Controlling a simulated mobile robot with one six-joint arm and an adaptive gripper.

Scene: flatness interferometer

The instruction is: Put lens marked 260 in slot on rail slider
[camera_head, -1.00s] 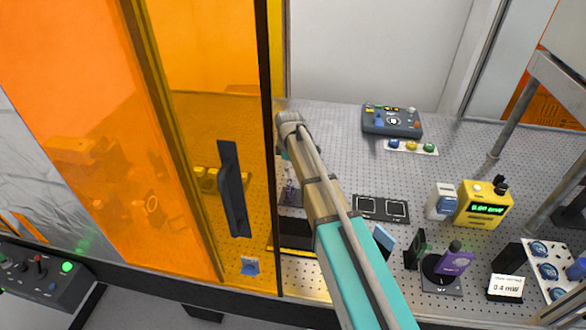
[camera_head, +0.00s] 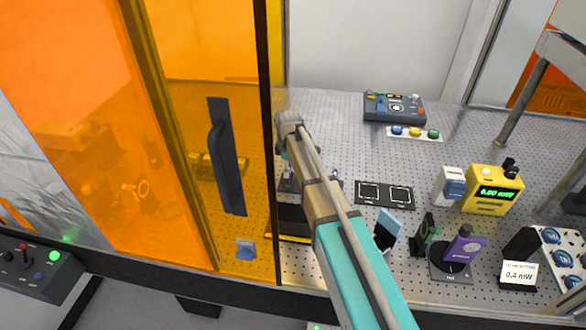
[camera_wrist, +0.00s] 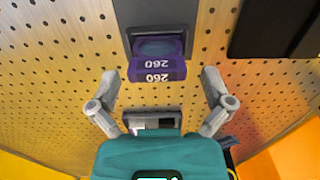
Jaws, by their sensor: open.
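In the wrist view, the purple lens marked 260 (camera_wrist: 157,70) shows its label upside down. It sits at the edge of a grey and dark block (camera_wrist: 155,18), with a bluish round face visible. My gripper (camera_wrist: 159,78) is open, its two grey fingers spread to either side below the lens; I cannot tell whether they touch anything. A grey fitting with a dark opening (camera_wrist: 152,119) lies between the fingers, partly hidden by the teal gripper body. I cannot tell whether it is the rail slider's slot.
An orange door panel with a black handle (camera_head: 226,155) stands left of my arm. To the right are a black two-square plate (camera_head: 385,195), a yellow meter (camera_head: 492,190), a purple bottle-like item (camera_head: 464,246) and a lens tray (camera_head: 565,262). The perforated bench behind is mostly clear.

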